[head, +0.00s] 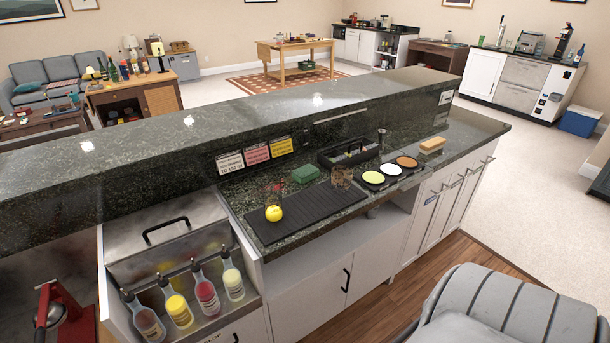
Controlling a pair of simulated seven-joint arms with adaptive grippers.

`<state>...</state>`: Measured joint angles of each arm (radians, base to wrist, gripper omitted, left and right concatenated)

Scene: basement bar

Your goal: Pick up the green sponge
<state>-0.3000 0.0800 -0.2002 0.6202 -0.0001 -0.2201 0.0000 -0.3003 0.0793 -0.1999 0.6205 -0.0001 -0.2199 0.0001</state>
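The green sponge (305,174) lies on the dark stone counter (245,190), behind the black ribbed mat (300,217) and in front of the raised bar ledge. Nothing covers it in the head view. A glass (341,177) stands to its right, and a yellow lemon (274,213) sits on the mat to its front left. Neither of my grippers shows in the head view.
A black caddy (348,154) stands right of the sponge, with a tray of round dishes (390,173) in front of it. A wooden-backed brush (432,145) lies farther right. Several bottles (206,293) stand at lower left. A grey padded seat (510,305) is at lower right.

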